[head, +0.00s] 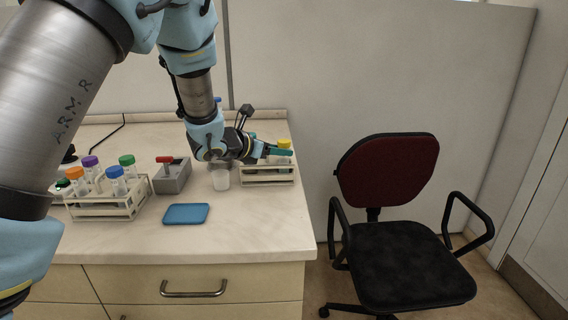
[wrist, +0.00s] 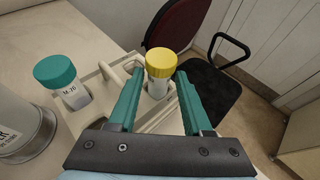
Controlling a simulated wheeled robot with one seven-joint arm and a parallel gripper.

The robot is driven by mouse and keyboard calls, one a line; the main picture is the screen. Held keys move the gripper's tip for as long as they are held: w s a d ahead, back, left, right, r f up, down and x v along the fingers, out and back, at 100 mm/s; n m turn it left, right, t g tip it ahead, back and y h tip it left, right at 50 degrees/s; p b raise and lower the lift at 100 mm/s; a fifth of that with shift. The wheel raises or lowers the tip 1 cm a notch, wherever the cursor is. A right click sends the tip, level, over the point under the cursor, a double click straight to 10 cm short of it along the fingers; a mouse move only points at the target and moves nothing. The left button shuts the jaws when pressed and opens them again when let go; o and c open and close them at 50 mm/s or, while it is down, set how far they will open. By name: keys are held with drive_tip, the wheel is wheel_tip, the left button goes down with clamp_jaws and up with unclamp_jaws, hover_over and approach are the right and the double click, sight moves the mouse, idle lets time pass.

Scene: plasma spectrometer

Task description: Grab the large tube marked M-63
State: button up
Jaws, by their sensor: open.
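A large tube with a yellow cap (wrist: 160,62) stands upright in a pale rack (wrist: 105,88); its cap also shows in the head view (head: 284,143). I cannot read its label. No label that I can read clearly says M-63. My gripper (wrist: 159,72) is open and empty, with teal fingers on either side of the yellow-capped tube in the wrist view. I cannot tell whether the fingers touch it. In the head view my gripper (head: 278,152) is over the right-hand rack (head: 268,180).
A red-backed chair (head: 388,180) stands right of the counter.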

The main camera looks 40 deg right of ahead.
drive_tip(key=shift+p+x, duration=0.35)
drive_tip(key=shift+x, duration=0.6)
drive_tip(key=shift+d+f, duration=0.25)
drive_tip(key=shift+d, duration=0.05)
drive_tip(key=shift+s+f, duration=0.15)
drive_tip(key=shift+f, duration=0.1)
drive_tip(key=shift+s+f, duration=0.15)
drive_tip(key=c, duration=0.7)
clamp_jaws()
drive_tip(key=shift+d, duration=0.1)
drive_tip(key=shift+w, duration=0.2)
